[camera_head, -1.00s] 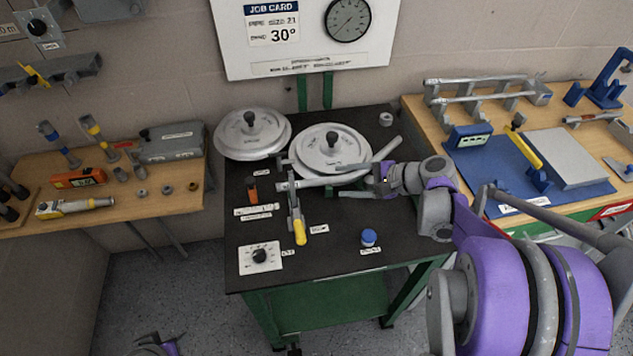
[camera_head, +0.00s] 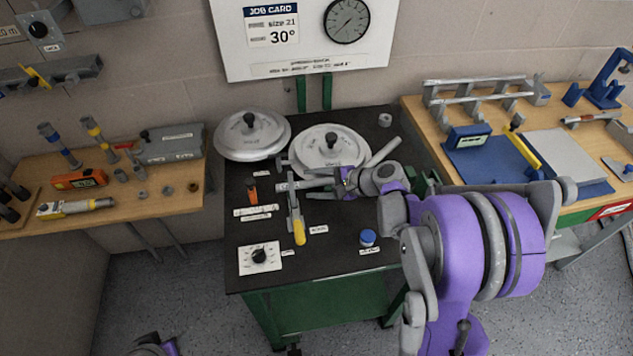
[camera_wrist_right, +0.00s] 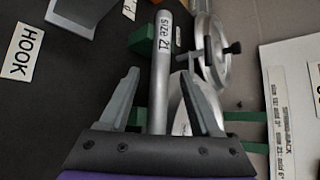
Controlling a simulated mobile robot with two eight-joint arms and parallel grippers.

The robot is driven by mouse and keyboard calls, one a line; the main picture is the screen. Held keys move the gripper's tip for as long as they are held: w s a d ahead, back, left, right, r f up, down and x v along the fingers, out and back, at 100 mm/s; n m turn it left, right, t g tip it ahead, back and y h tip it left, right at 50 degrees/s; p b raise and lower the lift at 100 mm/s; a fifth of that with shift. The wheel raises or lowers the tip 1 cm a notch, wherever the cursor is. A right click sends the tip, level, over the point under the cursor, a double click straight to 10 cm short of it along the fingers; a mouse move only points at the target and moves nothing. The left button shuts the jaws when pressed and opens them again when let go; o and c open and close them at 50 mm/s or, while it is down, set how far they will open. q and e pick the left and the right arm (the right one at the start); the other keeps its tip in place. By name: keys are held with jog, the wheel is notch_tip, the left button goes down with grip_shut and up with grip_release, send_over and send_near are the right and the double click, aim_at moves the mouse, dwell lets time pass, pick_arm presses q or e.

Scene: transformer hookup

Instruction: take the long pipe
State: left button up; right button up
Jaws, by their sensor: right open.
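A straight grey pipe (camera_head: 290,185) lies by the round plates on the black-topped table. In the right wrist view the pipe (camera_wrist_right: 161,75) is marked SIZE 21 and runs lengthwise between the open fingers of my right gripper (camera_wrist_right: 165,95). A gap shows on each side of it. In the head view my right gripper (camera_head: 322,184) comes in from the right and partly covers the pipe. Part of my left gripper (camera_head: 155,346) shows at the bottom edge; its jaws are not clear.
A bender wheel (camera_head: 329,146) and another round plate (camera_head: 250,135) stand just behind. A yellow-handled lever (camera_head: 299,232) lies in front of the pipe. A blue cap (camera_head: 368,237) stands near the front edge. Side benches (camera_head: 115,200) hold tools on the left and a rack (camera_head: 480,95) on the right.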

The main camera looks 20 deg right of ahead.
grip_shut()
dwell(0.5)
